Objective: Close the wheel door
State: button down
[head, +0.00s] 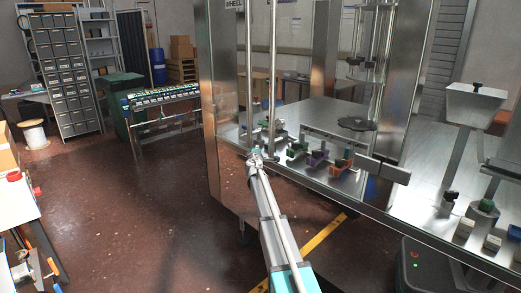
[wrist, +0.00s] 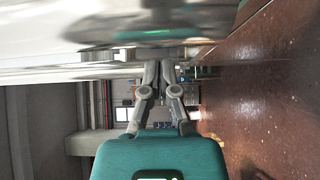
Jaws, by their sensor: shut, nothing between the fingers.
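The steel machine housing has a tall, shiny panel (head: 219,110) at its left, with lettering ending in "HEEL" at its top. I take this side as the wheel door's; where the door leaf ends and the frame begins is unclear. Two upright metal rods (head: 272,75) stand just right of the panel. My gripper (head: 256,157) is at the lower front of the panel, near the rods' lower ends. In the wrist view my gripper (wrist: 159,64) is shut and empty, its fingertips close to a reflective metal surface (wrist: 120,30). Whether they touch it is unclear.
Inside the housing, small coloured blocks (head: 318,158) and a dark wheel (head: 356,124) sit on or above the steel deck (head: 325,115). A funnel (head: 472,105) stands at right. A cluttered bench (head: 15,215) is at left. The red floor (head: 120,205) between is mostly clear.

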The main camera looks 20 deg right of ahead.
jog(key=s, duration=1)
jog(key=shift+s, duration=0.3)
